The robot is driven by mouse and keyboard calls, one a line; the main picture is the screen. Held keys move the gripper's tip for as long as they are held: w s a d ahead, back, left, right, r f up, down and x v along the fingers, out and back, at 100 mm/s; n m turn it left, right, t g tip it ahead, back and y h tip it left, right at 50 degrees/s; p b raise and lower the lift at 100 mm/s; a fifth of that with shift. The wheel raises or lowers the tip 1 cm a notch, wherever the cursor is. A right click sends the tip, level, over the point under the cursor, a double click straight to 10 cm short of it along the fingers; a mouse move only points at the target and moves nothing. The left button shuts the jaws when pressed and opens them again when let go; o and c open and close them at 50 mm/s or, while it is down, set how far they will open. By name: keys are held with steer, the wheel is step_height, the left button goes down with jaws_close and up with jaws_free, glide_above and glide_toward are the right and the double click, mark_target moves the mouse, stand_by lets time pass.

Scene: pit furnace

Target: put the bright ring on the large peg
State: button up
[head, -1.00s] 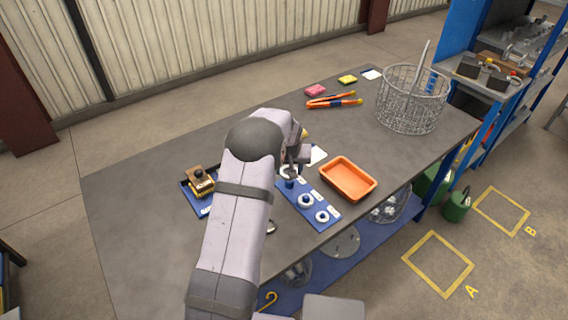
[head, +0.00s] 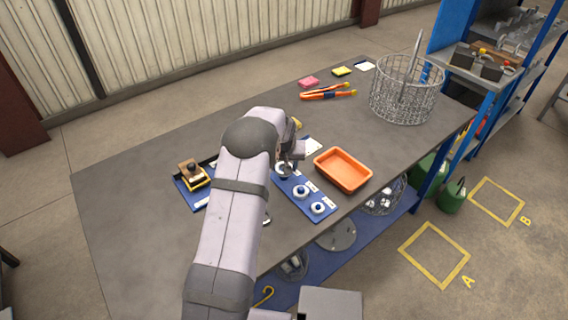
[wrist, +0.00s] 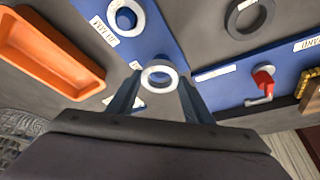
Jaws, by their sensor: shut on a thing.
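My gripper (wrist: 159,84) is shut on the bright ring (wrist: 158,66), which sits flat between the fingertips in the wrist view. In the head view my gripper (head: 284,172) is low over the far end of the blue peg board (head: 328,217). The large peg there is hidden by the ring and gripper; I cannot tell whether the ring is around it or just above it. Two pale rings sit around blue pegs nearer the front, the middle one (head: 301,191) and the front one (head: 318,208). One of these shows in the wrist view (wrist: 137,22).
An orange tray (head: 343,170) stands right of the board. A second blue board (head: 184,193) with a wooden-and-yellow item (head: 194,176) lies left. A dark ring (wrist: 231,18) lies on the bench. A wire basket (head: 405,90) and orange-handled tongs (head: 328,92) are farther back.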

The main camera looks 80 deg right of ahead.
steer(key=shift+f+b, duration=0.5)
steer(key=shift+f, duration=0.6)
steer(key=shift+f+b, duration=0.6)
steer(key=shift+b, duration=0.05)
stand_by(1.2)
steer(key=o, duration=0.9)
steer(key=p+v, duration=0.6)
steer(key=v, duration=0.5)
stand_by(0.7)
